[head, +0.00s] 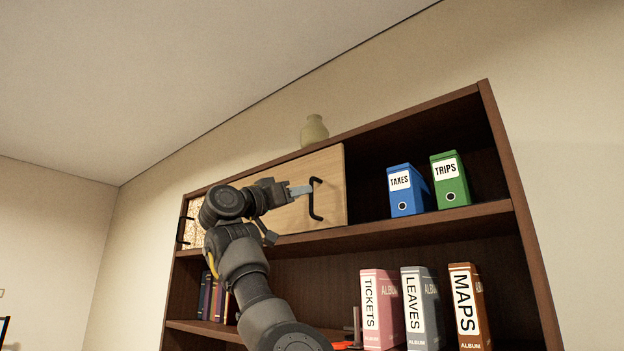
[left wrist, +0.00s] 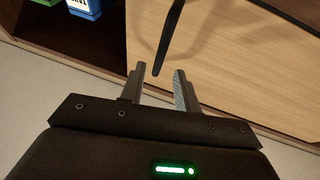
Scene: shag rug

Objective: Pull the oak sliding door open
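The oak sliding door (head: 335,165) is a pale wood panel across the middle of the upper shelf bay; it also fills much of the left wrist view (left wrist: 230,70). Its black bar handle (head: 316,205) stands near its right edge and shows in the left wrist view (left wrist: 170,40). My left gripper (head: 303,189) is at the handle, its fingers apart. In the left wrist view one end of the handle appears in line with the gap between the fingertips; I cannot tell whether they touch. My left arm hides part of the door. My right gripper is not in view.
Blue (head: 405,190) and green (head: 450,180) binders stand in the open bay right of the door. A patterned panel with a black handle (head: 184,229) is at the left. A vase (head: 314,130) stands on top. Albums (head: 424,305) and books stand on the lower shelf.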

